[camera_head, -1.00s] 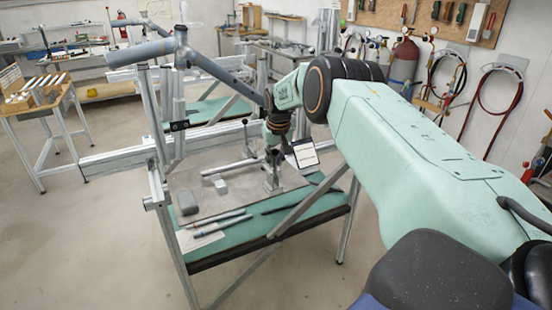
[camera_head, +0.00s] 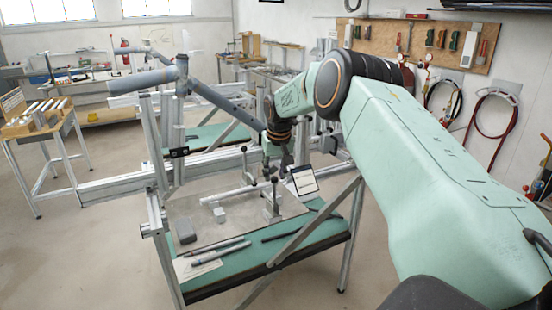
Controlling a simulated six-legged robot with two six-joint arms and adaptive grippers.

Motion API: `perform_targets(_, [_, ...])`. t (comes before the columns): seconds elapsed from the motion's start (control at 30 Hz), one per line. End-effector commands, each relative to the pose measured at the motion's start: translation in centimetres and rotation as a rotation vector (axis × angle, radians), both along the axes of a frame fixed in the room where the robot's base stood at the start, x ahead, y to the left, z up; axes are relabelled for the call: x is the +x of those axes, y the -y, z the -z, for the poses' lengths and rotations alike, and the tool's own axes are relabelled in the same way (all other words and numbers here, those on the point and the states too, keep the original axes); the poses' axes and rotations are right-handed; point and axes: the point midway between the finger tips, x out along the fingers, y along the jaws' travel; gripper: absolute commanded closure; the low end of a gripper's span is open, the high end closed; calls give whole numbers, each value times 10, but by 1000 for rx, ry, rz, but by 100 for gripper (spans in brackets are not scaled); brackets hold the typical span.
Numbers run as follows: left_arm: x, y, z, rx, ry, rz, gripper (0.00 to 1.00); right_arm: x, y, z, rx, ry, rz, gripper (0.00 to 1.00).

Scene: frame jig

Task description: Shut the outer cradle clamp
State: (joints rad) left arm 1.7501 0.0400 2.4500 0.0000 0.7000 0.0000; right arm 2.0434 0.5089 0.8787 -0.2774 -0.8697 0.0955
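The cradle clamp (camera_head: 272,206) is a small metal fixture on the near right part of the jig plate, with a thin upright piece and dark tips at its top. Whether it is open or shut is too small to tell. A second dark-knobbed lever (camera_head: 244,160) stands behind it to the left. My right gripper (camera_head: 277,166) points down just above the clamp, and its dark fingers overlap the clamp's top in the picture. Contact and finger opening cannot be made out. My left gripper is out of view.
A blue-grey tube frame (camera_head: 215,98) sits on the jig above and to the left. A grey block (camera_head: 184,231), pen-like tools (camera_head: 220,252) and a small white-faced panel (camera_head: 304,180) are around the plate. The floor in front is clear.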

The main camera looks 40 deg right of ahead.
Motion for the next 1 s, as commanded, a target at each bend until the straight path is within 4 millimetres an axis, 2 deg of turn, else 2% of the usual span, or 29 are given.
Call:
perform_targets(0.03, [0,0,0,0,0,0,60,-1,-1,-11,1,3,-1,67])
perform_targets(0.2, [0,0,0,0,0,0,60,-8,-4,-38,1,4,-1,67])
perform_targets(0.4, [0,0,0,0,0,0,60,-12,-6,-57,-1,1,-1,67])
perform_targets(1.0, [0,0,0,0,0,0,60,-13,-7,-59,-1,-1,-1,67])
